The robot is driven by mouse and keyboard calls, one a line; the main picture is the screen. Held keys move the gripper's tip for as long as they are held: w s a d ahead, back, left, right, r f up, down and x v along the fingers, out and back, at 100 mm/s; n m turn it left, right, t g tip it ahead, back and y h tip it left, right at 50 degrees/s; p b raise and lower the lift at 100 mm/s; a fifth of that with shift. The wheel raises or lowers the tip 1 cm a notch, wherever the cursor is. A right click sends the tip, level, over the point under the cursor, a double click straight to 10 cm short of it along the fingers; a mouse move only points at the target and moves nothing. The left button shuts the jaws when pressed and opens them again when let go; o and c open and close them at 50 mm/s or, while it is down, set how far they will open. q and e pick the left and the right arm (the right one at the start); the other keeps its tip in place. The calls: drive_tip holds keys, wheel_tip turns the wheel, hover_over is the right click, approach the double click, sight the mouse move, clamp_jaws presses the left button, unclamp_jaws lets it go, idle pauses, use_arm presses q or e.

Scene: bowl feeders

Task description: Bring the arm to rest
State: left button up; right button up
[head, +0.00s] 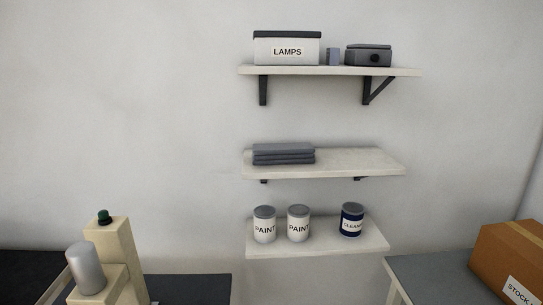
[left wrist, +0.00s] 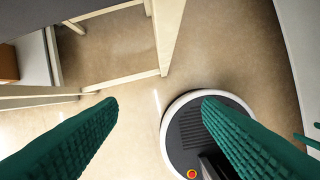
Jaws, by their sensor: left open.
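My left gripper (left wrist: 161,101) shows in the left wrist view as two green ribbed fingers spread wide apart. It is open, with nothing between the fingers. The view past the fingers looks down at a brown floor. The round base with a white rim below is mine. Neither gripper shows in the head view, and my right gripper is in no view.
A beige block (head: 117,252) with a green knob and a grey cylinder (head: 85,268) stands at lower left. Wall shelves hold paint cans (head: 264,225) and a lamps box (head: 287,49). A cardboard box (head: 505,256) is at right. Pale frame legs (left wrist: 167,35) stand on the floor.

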use_arm(q)
drive_tip(key=s+a+f+g+b, duration=0.1)
drive_tip(key=s+f, duration=0.2)
drive_tip(key=f, duration=0.6)
drive_tip(key=s+f, duration=0.4)
drive_tip(key=f, duration=0.5)
drive_tip(key=s+a+f, duration=0.2)
drive_tip(key=s+f, duration=0.8)
drive_tip(key=s, duration=0.2)
drive_tip(key=shift+a+g+b, duration=0.15)
drive_tip(key=shift+g+b, duration=0.25)
drive_tip(key=shift+b, duration=0.05)
